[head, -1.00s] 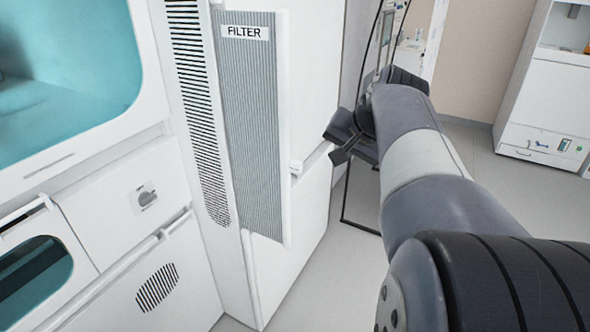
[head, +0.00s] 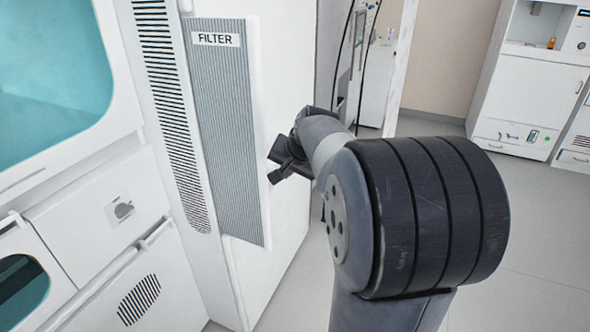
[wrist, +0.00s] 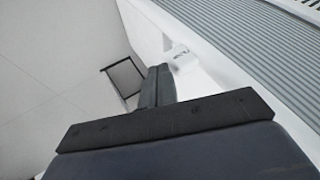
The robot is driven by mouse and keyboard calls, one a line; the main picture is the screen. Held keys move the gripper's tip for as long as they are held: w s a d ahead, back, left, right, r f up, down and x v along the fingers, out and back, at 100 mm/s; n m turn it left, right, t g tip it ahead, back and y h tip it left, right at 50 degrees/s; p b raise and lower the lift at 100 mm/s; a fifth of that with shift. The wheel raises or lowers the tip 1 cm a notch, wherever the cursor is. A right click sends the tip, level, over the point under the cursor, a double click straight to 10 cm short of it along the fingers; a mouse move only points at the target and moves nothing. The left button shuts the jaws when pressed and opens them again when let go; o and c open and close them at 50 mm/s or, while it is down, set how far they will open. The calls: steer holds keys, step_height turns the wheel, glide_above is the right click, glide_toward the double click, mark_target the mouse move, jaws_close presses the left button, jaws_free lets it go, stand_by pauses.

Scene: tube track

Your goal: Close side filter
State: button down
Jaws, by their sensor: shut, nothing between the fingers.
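The side filter (head: 222,130) is a tall grey ribbed panel with a white edge and a "FILTER" label on a white machine. Its right edge seems to stand a little off the machine's side, but I cannot tell by how much. In the wrist view the ribbed panel (wrist: 250,50) runs across the upper right, with a small white handle (wrist: 180,57) on its edge. My gripper (head: 276,168) is close to the right of the panel's edge in the head view and hides the handle. In the wrist view its fingers (wrist: 157,84) are together and empty, near the handle; contact is unclear.
A vent strip (head: 172,110) runs left of the filter. A white drawer with a grey knob (head: 122,210) and a teal-windowed chamber (head: 50,80) are at left. Open floor (head: 540,220) lies at right, with a white cabinet (head: 525,90) behind. A dark frame (wrist: 124,77) stands on the floor.

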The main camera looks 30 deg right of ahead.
mark_target(226, 156)
stand_by(0.3)
steer(key=w+a+p, duration=0.2)
steer(key=w+a, duration=0.1)
steer(key=w, duration=0.1)
steer(key=w+a+p, duration=0.2)
steer(key=w+a, duration=0.2)
steer(key=w, duration=0.1)
steer(key=w+a+p, duration=0.2)
steer(key=w+a, duration=0.1)
steer(key=w, duration=0.1)
steer(key=shift+w+a+r, duration=0.1)
steer(key=shift+w+a, duration=0.15)
steer(key=shift+a, duration=0.05)
steer(key=shift+r, duration=0.1)
